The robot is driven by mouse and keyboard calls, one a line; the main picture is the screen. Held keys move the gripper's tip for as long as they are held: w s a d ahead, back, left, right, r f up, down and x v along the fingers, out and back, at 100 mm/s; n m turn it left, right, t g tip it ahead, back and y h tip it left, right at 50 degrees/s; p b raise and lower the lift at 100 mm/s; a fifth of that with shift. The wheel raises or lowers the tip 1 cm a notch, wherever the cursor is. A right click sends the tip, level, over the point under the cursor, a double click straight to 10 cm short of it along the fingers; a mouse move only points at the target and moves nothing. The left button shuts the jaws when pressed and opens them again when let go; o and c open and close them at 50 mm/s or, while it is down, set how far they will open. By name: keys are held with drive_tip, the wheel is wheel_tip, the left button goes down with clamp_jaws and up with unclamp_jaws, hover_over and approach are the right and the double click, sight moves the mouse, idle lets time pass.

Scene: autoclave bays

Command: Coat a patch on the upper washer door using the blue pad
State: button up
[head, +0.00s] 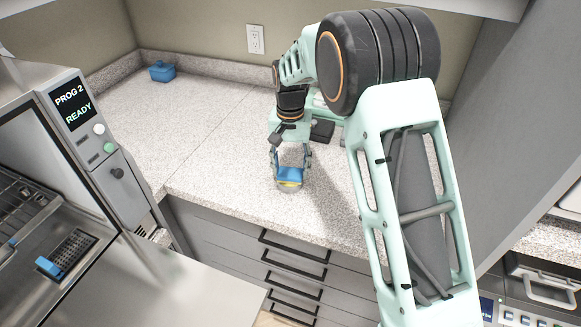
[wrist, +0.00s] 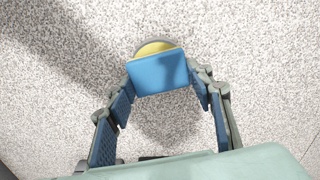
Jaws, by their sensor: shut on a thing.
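My gripper (head: 290,163) reaches down over the speckled counter near its front edge, its fingers closed on the sides of the blue pad (head: 289,173). In the wrist view the blue pad (wrist: 160,74) sits between the fingertips, its flat face toward the camera. A round, grey-rimmed thing with a yellow inside (wrist: 155,48) shows just beyond the pad; I cannot tell whether the pad touches it. The washer (head: 122,175) stands at the left, its display reading "PROG 2 READY". A flat metal panel (head: 190,285) juts from its front; I cannot tell whether it is the upper door.
A small blue lidded box (head: 162,71) stands at the back left of the counter (head: 215,110). A dark object (head: 322,130) lies behind my gripper, partly hidden by my arm. Drawers with black handles (head: 295,246) are below. The counter's left part is clear.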

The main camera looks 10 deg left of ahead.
sight(291, 171)
drive_tip(key=shift+r+p, duration=2.3)
drive_tip(key=shift+r, duration=1.2)
drive_tip(key=s+d+f, duration=0.1)
drive_tip(key=s+d, duration=0.2)
drive_tip(key=d, duration=0.4)
drive_tip(key=s+d+f, duration=0.1)
drive_tip(key=s+d, duration=0.2)
drive_tip(key=d, duration=0.5)
drive_tip(key=s+d+f, duration=0.1)
drive_tip(key=s+d, duration=0.2)
drive_tip(key=d, duration=0.5)
drive_tip(key=shift+s+d+f, duration=0.1)
drive_tip(key=shift+s+d, duration=0.05)
drive_tip(key=shift+s, duration=0.2)
